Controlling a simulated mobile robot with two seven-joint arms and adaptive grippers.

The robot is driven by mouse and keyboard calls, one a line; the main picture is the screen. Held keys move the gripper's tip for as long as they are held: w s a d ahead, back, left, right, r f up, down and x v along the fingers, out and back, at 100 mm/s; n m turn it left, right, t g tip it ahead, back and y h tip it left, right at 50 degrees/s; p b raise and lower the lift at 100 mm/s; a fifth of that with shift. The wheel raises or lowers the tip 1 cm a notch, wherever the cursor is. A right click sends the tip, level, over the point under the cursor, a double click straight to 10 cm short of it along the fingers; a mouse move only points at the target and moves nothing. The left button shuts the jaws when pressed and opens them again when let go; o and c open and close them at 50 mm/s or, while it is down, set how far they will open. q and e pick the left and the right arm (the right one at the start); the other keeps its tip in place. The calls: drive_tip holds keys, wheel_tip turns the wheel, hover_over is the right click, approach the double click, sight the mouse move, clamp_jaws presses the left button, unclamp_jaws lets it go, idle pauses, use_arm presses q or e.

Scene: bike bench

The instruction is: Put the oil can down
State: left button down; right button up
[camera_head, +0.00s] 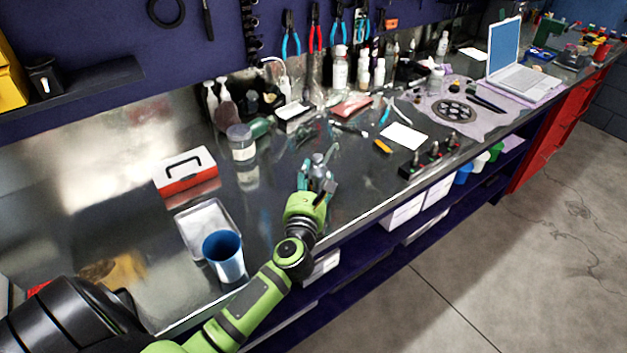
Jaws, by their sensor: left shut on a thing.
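My left gripper (319,178) reaches in from the lower left over the steel workbench (345,205), near its front edge. It is shut on a small grey metallic thing, which appears to be the oil can (318,159). The can's top shows between and just beyond the fingers. Its lower part is hidden by the gripper, so I cannot tell whether it touches the bench. My right gripper is out of view.
A clear jar (241,142) and a red-and-white toolbox (186,174) stand to the left. A blue cup (224,254) stands by a metal tray (203,218). A white card (403,137) and small tools lie to the right. Bare bench surrounds the gripper.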

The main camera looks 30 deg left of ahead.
use_arm(q)
drive_tip(key=shift+f, duration=0.1)
drive_tip(key=shift+c, duration=1.8)
unclamp_jaws()
